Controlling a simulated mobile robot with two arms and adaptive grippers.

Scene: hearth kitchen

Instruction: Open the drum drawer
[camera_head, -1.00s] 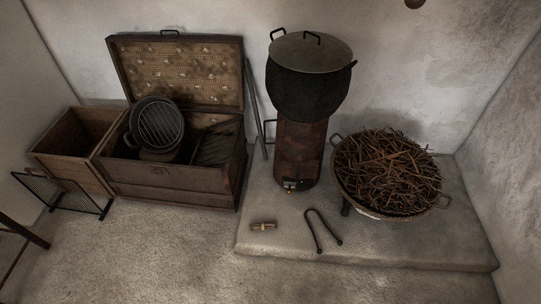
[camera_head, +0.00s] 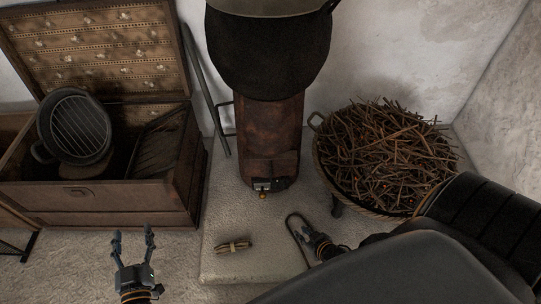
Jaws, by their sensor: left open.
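The drum (camera_head: 270,130) is a rusty upright cylinder on the pale stone ledge. The drum drawer (camera_head: 262,184) is at its foot, with a small brass-coloured knob (camera_head: 263,195) on the front; it looks closed. My left gripper (camera_head: 133,238) is open and empty, its fingers pointing up the picture, in front of the chest and left of the drum, apart from it.
A big black pot (camera_head: 268,55) stands on the drum. A basket of twigs (camera_head: 385,160) is to the right. An open chest (camera_head: 105,195) holding a pan with a grate (camera_head: 75,128) is to the left. A small tied bundle (camera_head: 234,246) lies on the ledge (camera_head: 228,215).

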